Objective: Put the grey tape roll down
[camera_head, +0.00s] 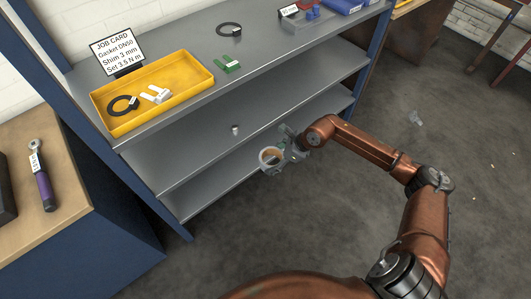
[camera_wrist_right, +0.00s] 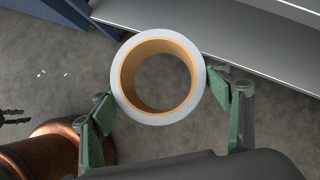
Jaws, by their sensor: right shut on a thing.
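The grey tape roll (camera_head: 263,158) has an orange-tan inner core and an open hole. In the right wrist view the tape roll (camera_wrist_right: 117,78) sits between the two green-padded fingers. My right gripper (camera_head: 280,156) is shut on the roll from its outer sides and holds it in front of the shelf unit's lower boards. In the right wrist view the gripper (camera_wrist_right: 160,95) has grey floor visible through the roll's hole. My left gripper is not in the head view.
The grey shelf unit (camera_head: 285,83) has several boards. Its top holds a yellow tray (camera_head: 200,72) with a black ring and pale pieces, a job card (camera_head: 117,50), a green part (camera_head: 227,67) and a black ring (camera_head: 229,24). A small grey piece (camera_head: 235,128) stands on the middle board. The lower boards are mostly clear.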

